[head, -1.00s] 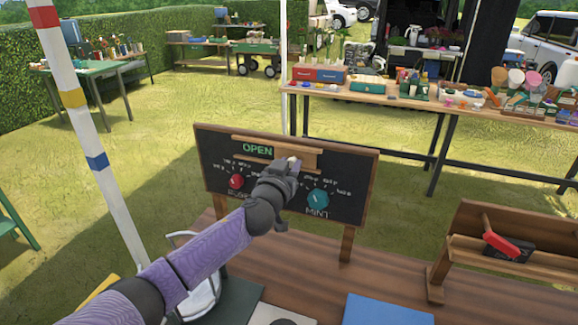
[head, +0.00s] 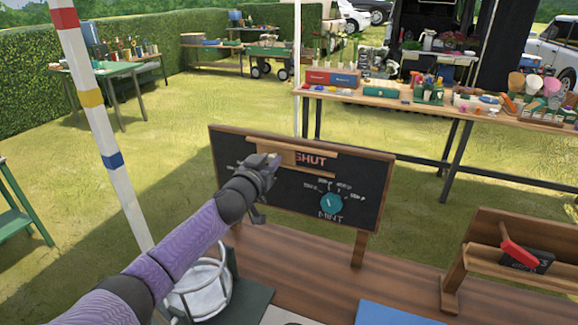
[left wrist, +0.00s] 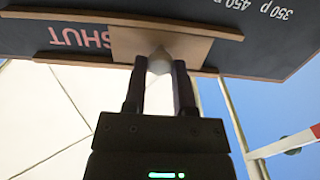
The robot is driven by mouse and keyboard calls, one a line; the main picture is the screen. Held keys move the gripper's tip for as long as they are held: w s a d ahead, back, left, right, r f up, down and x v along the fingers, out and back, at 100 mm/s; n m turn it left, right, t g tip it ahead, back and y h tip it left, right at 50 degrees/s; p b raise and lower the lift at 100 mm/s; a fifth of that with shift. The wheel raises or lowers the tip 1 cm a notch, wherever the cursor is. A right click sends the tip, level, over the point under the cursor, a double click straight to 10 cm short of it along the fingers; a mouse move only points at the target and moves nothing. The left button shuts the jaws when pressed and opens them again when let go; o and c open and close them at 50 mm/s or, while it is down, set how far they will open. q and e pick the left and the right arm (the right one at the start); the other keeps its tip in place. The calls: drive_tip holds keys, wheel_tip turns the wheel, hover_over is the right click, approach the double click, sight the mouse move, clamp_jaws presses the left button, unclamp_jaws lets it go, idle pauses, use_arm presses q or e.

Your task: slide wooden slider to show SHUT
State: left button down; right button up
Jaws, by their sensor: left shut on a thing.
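The black sign board (head: 355,195) stands upright in a wooden frame on two posts. The wooden slider (head: 278,152) sits between two wooden rails at its top, left of the red word SHUT (head: 312,161). My left gripper (head: 270,166) is in front of the slider and hides part of the board. In the left wrist view its fingers (left wrist: 159,78) are shut on the slider's pale round knob (left wrist: 159,62). That view shows the slider (left wrist: 140,42) upside down, its edge close against the S of SHUT, perhaps slightly covering it. OPEN is not visible. My right gripper is out of view.
A turquoise dial (head: 331,203) marked MINT is on the board's lower right. A wooden stand (head: 520,240) with a red-and-black item is at right. A white wire-framed container (head: 205,285) stands below my left arm. A striped pole (head: 105,130) rises at left.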

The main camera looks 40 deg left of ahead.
use_arm(q)
drive_tip(key=shift+s+a, duration=0.2)
drive_tip(key=shift+a, duration=0.65)
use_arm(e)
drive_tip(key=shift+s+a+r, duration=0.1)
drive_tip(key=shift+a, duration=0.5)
use_arm(q)
drive_tip(key=shift+c, duration=2.2)
unclamp_jaws()
drive_tip(key=shift+a, duration=0.2)
drive_tip(key=shift+d, duration=0.1)
drive_tip(key=shift+s, duration=0.15)
